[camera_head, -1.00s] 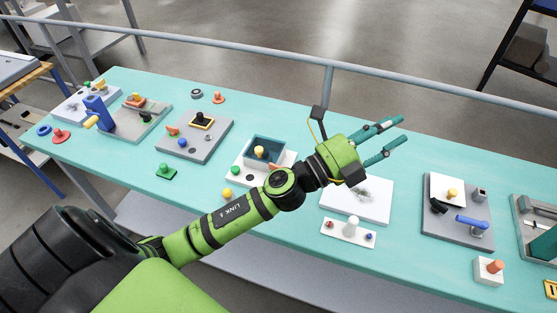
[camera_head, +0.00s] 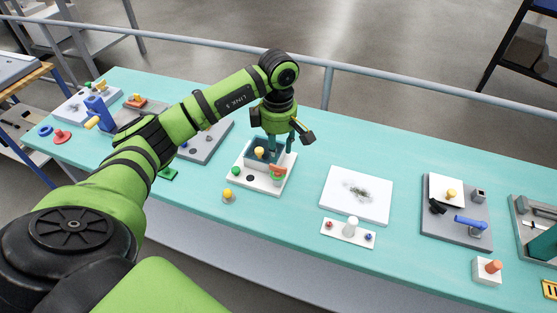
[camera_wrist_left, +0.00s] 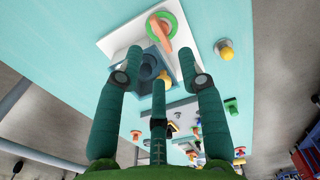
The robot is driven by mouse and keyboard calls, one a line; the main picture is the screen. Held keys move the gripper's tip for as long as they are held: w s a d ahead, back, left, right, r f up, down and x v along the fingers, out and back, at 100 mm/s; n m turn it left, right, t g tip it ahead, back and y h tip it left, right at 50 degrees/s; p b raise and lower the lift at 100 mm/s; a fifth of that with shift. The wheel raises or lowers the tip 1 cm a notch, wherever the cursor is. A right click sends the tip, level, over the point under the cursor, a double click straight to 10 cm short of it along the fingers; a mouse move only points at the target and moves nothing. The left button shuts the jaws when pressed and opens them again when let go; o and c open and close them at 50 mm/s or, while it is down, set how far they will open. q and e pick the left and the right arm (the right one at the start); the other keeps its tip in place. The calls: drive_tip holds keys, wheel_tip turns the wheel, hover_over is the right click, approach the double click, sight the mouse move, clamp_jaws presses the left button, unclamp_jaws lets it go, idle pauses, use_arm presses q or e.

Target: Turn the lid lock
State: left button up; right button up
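A white base (camera_head: 243,181) near the middle of the table bears a blue-grey box (camera_head: 250,152) with a yellow knob (camera_head: 259,152) at its opening. At its right front is an orange lever on a green ring (camera_head: 278,172), which looks like the lid lock. The lever also shows in the left wrist view (camera_wrist_left: 160,32), beyond the box (camera_wrist_left: 150,65). My left gripper (camera_head: 283,148) points down over the back right of the box. Its fingers (camera_wrist_left: 160,80) are spread, with nothing between them clearly held. Whether they touch the box is hard to tell. My right gripper is not in view.
A yellow knob on a small base (camera_head: 228,195) stands in front of the white base. A white plate (camera_head: 345,205) and a small white block with pegs (camera_head: 348,232) lie to the right. Grey fixtures stand farther left and right. A rail (camera_head: 400,80) runs behind the table.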

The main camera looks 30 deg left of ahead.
sight(278, 170)
use_arm(q)
wheel_tip(278, 170, down, 5)
drive_tip(key=shift+r+p, duration=0.1)
drive_tip(key=shift+p, duration=0.8)
drive_tip(key=shift+d+f, duration=0.1)
drive_tip(key=shift+f, duration=0.45)
clamp_jaws()
